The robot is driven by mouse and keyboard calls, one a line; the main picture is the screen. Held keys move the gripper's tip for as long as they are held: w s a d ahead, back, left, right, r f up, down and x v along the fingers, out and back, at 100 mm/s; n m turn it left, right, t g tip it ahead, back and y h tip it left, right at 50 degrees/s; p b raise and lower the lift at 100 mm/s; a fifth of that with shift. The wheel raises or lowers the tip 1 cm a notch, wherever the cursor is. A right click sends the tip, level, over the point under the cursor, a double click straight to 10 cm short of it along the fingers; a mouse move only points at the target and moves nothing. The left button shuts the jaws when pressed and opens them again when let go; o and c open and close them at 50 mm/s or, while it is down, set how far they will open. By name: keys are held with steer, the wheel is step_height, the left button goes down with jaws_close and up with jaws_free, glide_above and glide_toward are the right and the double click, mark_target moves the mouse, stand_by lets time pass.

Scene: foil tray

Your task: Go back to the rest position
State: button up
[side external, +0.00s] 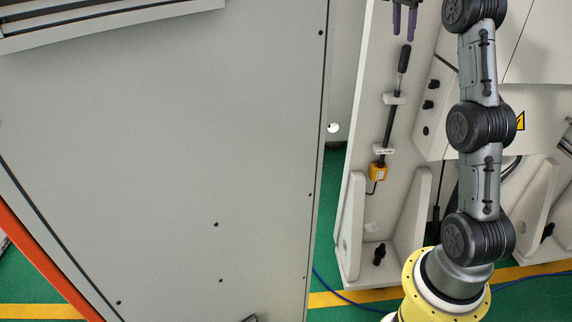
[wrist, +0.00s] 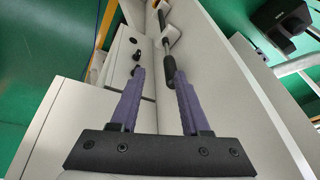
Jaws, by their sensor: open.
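My gripper (side external: 404,36) is at the top edge of the side view, with its two purple fingers pointing down. In the wrist view my gripper (wrist: 160,73) shows its fingers spread apart, with nothing between them. It is open and empty. No foil tray shows in either view. In the side view the fingers appear just above the dark handle of a rod tool (side external: 403,58); whether they touch it I cannot tell.
A large grey cabinet (side external: 160,150) fills the left. The green floor (side external: 530,296) has yellow stripes and a blue cable (side external: 340,298).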

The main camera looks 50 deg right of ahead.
steer(key=s+a+n+t+y, duration=0.15)
steer(key=a+n, duration=0.45)
steer(key=a, duration=0.7)
steer(key=s+a+n+t, duration=0.2)
steer(key=a+n, duration=0.4)
steer(key=a, duration=0.8)
steer(key=s+a+f+n+t+y, duration=0.2)
steer(key=s+a+f+n, duration=0.7)
steer(key=s+a+f, duration=0.3)
steer(key=s+a, duration=0.2)
steer(key=s, duration=0.1)
steer(key=shift+y, duration=0.35)
